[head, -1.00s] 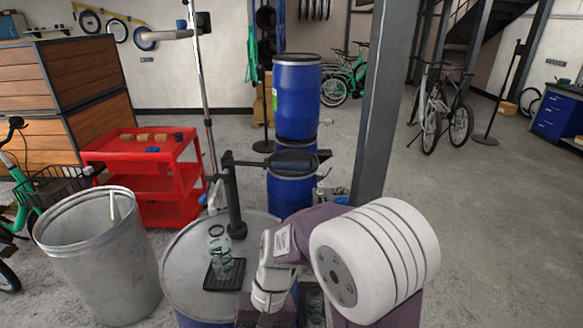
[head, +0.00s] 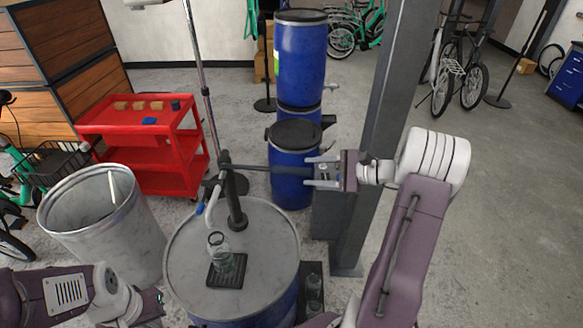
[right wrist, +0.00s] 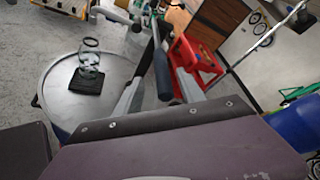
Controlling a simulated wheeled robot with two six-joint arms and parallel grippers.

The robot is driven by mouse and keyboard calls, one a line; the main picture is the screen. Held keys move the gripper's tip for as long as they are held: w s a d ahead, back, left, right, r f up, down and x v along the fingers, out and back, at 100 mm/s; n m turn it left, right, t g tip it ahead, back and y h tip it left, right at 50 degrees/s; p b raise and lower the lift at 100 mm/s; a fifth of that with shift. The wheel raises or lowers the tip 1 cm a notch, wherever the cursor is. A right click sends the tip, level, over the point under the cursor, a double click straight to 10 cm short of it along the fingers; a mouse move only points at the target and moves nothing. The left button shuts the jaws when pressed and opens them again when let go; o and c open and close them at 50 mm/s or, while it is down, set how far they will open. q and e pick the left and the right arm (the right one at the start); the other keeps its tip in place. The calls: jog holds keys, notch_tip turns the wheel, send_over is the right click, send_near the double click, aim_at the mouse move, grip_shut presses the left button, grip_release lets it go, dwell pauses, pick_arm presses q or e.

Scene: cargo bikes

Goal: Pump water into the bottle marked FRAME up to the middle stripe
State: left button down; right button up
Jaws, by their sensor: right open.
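A clear bottle (head: 218,251) stands upright on a black drip mat (head: 226,272) on top of the drum; it also shows in the right wrist view (right wrist: 91,62). I cannot read any marking, stripe or water level on it. The dark hand pump (head: 236,205) rises from the drum, its spout beside the bottle. Its lever ends in a dark grip (head: 290,171), pointing right. My right gripper (head: 312,172) is open at the grip's end; in the right wrist view the grip (right wrist: 162,76) lies between the fingers. My left gripper (head: 152,304) is low at left, its jaws unclear.
The drum top (head: 180,255) is otherwise mostly bare. More bottles (head: 314,288) stand in a dark tray right of the drum. A metal bin (head: 90,230) and red cart (head: 150,160) are at left. Blue barrels (head: 299,70) stand behind the lever, and a grey post (head: 385,110) is close at right.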

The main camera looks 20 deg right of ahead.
aim_at(292, 171)
jog(key=p+x, duration=0.1)
jog(key=x, duration=0.5)
jog(key=shift+w+f+p, duration=0.2)
jog(key=shift+w+p, duration=0.2)
jog(key=shift+w, duration=0.05)
jog(key=shift+w+a+f, duration=0.1)
jog(key=shift+a, duration=0.3)
jog(key=shift+w+d+f, duration=0.1)
jog(key=c, duration=0.4)
grip_shut()
